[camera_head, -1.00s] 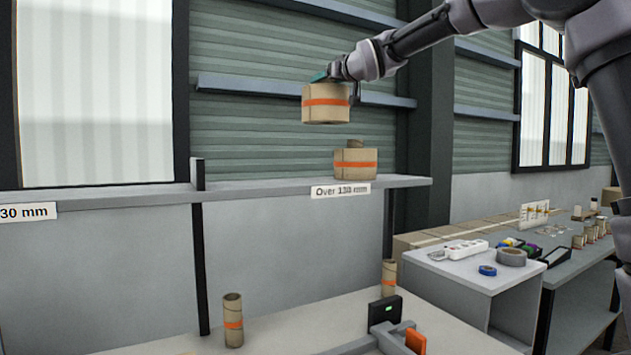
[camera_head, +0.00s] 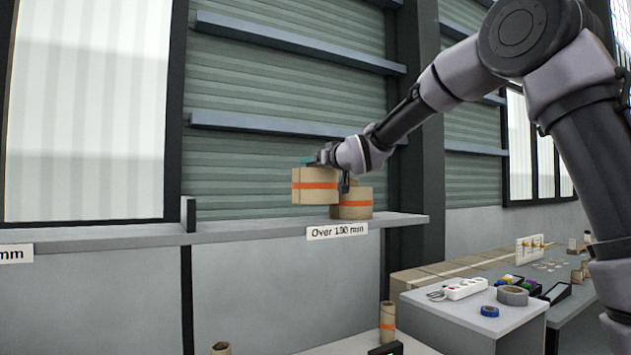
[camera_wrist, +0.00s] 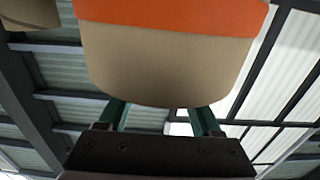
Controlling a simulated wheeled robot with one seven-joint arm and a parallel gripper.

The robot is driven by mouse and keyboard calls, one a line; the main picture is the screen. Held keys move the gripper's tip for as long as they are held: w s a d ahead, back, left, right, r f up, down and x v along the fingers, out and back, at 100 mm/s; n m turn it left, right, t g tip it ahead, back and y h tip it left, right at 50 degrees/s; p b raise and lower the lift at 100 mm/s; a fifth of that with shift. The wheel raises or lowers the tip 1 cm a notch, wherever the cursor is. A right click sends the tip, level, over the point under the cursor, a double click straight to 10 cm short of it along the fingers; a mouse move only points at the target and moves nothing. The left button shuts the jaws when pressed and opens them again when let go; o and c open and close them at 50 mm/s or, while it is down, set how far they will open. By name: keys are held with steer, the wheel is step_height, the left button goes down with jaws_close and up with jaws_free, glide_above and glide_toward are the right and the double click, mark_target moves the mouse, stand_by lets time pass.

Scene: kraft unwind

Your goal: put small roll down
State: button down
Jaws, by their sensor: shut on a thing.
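My gripper (camera_head: 322,162) is shut on a brown kraft roll (camera_head: 310,189) with an orange band. In the wrist view the same held roll (camera_wrist: 170,60) fills the upper middle, with the green fingers (camera_wrist: 205,120) reaching up to it. In the head view the held roll hangs just above the grey shelf (camera_head: 265,229), near the "Over 130 mm" label (camera_head: 337,231). A second banded roll (camera_head: 355,205) stands on the shelf right behind it, partly hidden by the held roll and my gripper. I cannot tell whether the two rolls touch.
The shelf left of the held roll is bare up to a dark upright (camera_head: 188,213). Below, narrow rolls (camera_head: 387,321) stand on a lower table. A side table at right holds a white power strip (camera_head: 467,288), grey tape (camera_head: 513,295) and blue tape (camera_head: 489,311).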

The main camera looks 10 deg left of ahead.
mark_target(315, 179)
steer(key=shift+f, duration=2.5)
steer(key=shift+c, duration=0.3)
jaws_free()
steer(key=shift+f, duration=0.2)
